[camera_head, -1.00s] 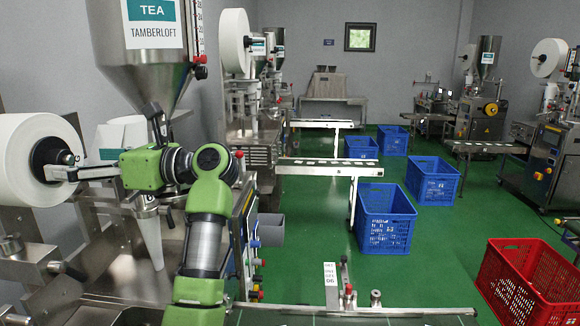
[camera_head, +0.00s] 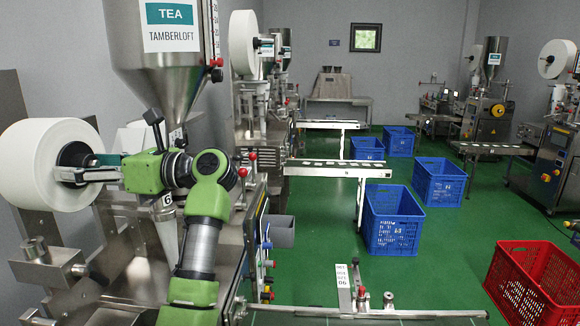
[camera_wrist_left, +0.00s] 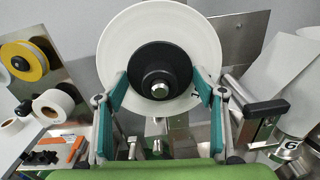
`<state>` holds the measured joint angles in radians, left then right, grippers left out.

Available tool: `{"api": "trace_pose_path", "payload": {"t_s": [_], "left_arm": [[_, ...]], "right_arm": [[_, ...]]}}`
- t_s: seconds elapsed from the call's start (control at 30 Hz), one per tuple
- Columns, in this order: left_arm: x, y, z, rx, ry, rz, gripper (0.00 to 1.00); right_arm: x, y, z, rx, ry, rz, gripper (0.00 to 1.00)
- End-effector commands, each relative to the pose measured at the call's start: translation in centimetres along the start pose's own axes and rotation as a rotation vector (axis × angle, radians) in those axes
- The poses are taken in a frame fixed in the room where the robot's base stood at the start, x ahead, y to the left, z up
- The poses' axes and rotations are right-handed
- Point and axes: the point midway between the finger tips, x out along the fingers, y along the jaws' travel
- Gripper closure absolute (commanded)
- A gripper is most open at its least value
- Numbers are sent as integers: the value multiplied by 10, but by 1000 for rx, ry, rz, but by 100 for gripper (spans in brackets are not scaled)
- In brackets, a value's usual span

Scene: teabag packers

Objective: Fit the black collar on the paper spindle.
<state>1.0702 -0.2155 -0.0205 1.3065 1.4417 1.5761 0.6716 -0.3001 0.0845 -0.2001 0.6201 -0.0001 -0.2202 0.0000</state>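The black collar (camera_wrist_left: 143,60) is a wide, stepped black ring at the centre of the white paper roll (camera_wrist_left: 118,42). The silver tip of the spindle (camera_wrist_left: 158,90) pokes through its middle. In the head view the collar (camera_head: 76,154) shows partly behind my fingers, at the face of the paper roll (camera_head: 38,150). My right gripper is out of view.
A steel hopper (camera_head: 165,75) stands just behind my left arm. A steel block with a knob (camera_head: 45,265) is below the roll. Blue crates (camera_head: 392,225) and a red crate (camera_head: 535,285) stand on the green floor at right.

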Motion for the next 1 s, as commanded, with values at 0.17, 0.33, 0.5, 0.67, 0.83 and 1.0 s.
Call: {"api": "trace_pose_path", "payload": {"t_s": [0.17, 0.33, 0.5, 0.67, 0.83, 1.0], "left_arm": [[0, 0, 0, 0, 0, 0, 59], [0, 0, 0, 0, 0, 0, 59], [0, 0, 0, 0, -1, -1, 29], [0, 0, 0, 0, 0, -1, 17], [0, 0, 0, 0, 0, 0, 17], [0, 0, 9, -2, 1, -1, 17]], "right_arm": [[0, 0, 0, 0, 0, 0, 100], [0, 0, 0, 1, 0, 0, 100], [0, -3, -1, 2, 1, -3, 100], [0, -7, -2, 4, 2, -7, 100], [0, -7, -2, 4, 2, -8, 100], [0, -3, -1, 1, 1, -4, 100]]}}
